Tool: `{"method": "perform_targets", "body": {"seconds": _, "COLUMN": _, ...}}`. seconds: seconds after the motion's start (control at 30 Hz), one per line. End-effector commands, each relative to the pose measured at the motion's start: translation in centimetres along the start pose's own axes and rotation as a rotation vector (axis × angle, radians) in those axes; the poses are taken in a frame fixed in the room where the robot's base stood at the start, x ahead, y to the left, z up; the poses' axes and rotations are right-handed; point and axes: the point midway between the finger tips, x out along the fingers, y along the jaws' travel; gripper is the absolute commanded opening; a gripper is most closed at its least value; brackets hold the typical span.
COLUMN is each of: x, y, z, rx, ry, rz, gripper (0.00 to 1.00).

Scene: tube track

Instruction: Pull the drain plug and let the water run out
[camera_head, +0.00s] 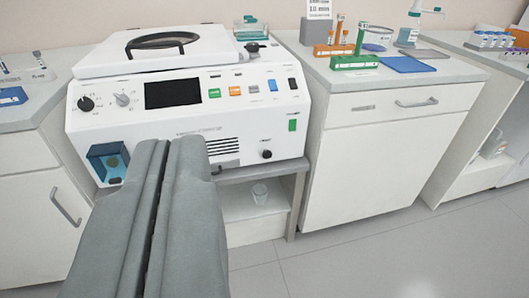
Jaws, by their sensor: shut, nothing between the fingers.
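A white bench machine (240,115) with a black display and a closed lid (145,57) with a black handle stands at the left centre. I cannot tell for sure which part is the drain plug. A black knob (266,154) sits low on the front, and a small dark fitting (216,170) shows at its lower edge. A blue recess (108,161) with a roundish piece inside is at the lower left. My gripper (167,147) is shut and empty, in front of the machine between the recess and the vent slots. It hides part of the lower front. No water shows.
White cabinets (385,165) stand on both sides, with tube racks (355,62) and a blue tray (408,64) on the right counter. The grey floor (400,255) at right is clear.

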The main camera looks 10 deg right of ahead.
Motion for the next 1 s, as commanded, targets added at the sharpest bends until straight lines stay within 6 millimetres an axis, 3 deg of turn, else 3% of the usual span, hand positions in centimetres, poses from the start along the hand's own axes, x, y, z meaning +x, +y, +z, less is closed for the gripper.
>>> {"method": "perform_targets", "body": {"seconds": 0.47, "x": 0.0, "y": 0.0, "z": 0.0, "rx": 0.0, "ry": 0.0, "rz": 0.0, "gripper": 0.0}}
{"method": "perform_targets", "body": {"seconds": 0.5, "x": 0.0, "y": 0.0, "z": 0.0, "rx": 0.0, "ry": 0.0, "rz": 0.0, "gripper": 0.02}}
{"method": "perform_targets", "body": {"seconds": 0.63, "x": 0.5, "y": 0.1, "z": 0.1, "rx": -0.002, "ry": -0.002, "rz": 0.003, "gripper": 0.28}}
{"method": "perform_targets", "body": {"seconds": 0.77, "x": 2.7, "y": 0.5, "z": 0.7, "rx": -0.009, "ry": -0.003, "rz": 0.016, "gripper": 0.52}}
{"method": "perform_targets", "body": {"seconds": 1.0, "x": 9.3, "y": 2.1, "z": 2.7, "rx": -0.039, "ry": 0.002, "rz": 0.049, "gripper": 0.52}}
